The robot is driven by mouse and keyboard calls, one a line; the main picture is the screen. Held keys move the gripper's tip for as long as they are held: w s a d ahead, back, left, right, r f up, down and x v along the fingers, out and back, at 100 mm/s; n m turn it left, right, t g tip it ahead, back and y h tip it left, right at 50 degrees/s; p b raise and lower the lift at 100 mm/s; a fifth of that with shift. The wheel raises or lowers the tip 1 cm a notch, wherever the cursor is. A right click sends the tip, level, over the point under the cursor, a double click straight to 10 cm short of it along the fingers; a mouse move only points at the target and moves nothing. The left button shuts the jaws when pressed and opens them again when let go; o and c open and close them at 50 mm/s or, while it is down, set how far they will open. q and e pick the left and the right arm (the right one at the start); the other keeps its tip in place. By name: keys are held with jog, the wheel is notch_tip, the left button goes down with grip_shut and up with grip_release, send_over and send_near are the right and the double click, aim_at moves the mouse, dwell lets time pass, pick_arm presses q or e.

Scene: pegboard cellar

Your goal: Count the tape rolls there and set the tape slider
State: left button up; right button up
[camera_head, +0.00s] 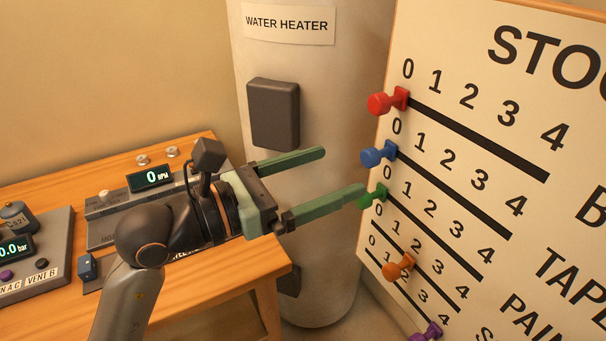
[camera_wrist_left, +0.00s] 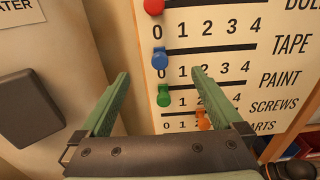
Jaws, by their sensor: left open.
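A white stock board (camera_head: 545,190) with several slotted rows numbered 0 to 4 stands at the right. The blue slider (camera_head: 378,155) sits at the 0 end of its slot; in the left wrist view (camera_wrist_left: 160,60) that row reads TAPE. My left gripper (camera_head: 342,171) is open and empty, pointing at the board. In the left wrist view the blue knob appears between its fingers (camera_wrist_left: 161,75), but the gap in depth is unclear. The lower finger's tip overlaps the green slider (camera_head: 372,196) in the head view; contact cannot be told. I see no tape rolls clearly.
The red slider (camera_head: 388,103) is at 0 above. The orange slider (camera_head: 398,266) and purple slider (camera_head: 428,332) are lower, the orange away from 0. A water heater (camera_head: 330,95) stands behind my gripper. A wooden table (camera_head: 235,305) with instruments is at left.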

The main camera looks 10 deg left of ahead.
aim_at(365, 159)
pick_arm(q)
jog(key=shift+p+x, duration=0.45)
jog(key=shift+x, duration=3.15)
